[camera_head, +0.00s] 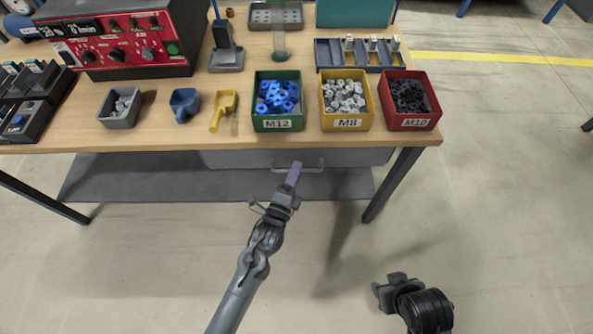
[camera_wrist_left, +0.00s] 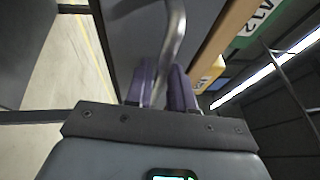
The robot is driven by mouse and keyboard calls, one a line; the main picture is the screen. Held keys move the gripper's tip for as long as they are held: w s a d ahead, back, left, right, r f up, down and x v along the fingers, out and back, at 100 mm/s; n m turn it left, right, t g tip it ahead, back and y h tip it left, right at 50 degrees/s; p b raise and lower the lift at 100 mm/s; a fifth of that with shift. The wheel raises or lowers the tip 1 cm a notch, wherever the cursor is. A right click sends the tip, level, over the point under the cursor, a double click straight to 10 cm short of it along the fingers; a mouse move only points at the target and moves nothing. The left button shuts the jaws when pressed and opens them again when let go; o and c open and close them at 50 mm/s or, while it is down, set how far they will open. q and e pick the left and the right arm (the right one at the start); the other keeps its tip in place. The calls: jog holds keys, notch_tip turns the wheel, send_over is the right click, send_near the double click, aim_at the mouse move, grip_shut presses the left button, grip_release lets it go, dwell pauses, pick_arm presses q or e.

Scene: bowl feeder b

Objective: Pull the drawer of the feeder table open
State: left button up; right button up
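The drawer (camera_head: 345,157) is a grey box under the front edge of the feeder table (camera_head: 190,137). Its front sits close beneath the tabletop and looks closed. A metal bow handle (camera_head: 312,169) is on its front. My left gripper (camera_head: 294,172), with purple fingers, is at the left part of this handle. In the left wrist view the handle bar (camera_wrist_left: 175,35) runs down between the two fingers (camera_wrist_left: 165,88), which look shut on it. My right gripper (camera_head: 388,287) hangs low over the floor, right of the table leg, away from the drawer; its finger opening is unclear.
Green (camera_head: 277,124), yellow (camera_head: 347,122) and red (camera_head: 408,121) bins stand along the table's front edge above the drawer. A table leg (camera_head: 392,184) is right of the drawer. A grey lower shelf (camera_head: 150,180) lies beneath. The floor in front is clear.

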pick_arm(q)
jog(key=shift+w+d, duration=0.35)
jog(key=shift+w, duration=0.1)
jog(key=shift+a+r, duration=0.1)
grip_shut()
jog(key=shift+s, duration=0.1)
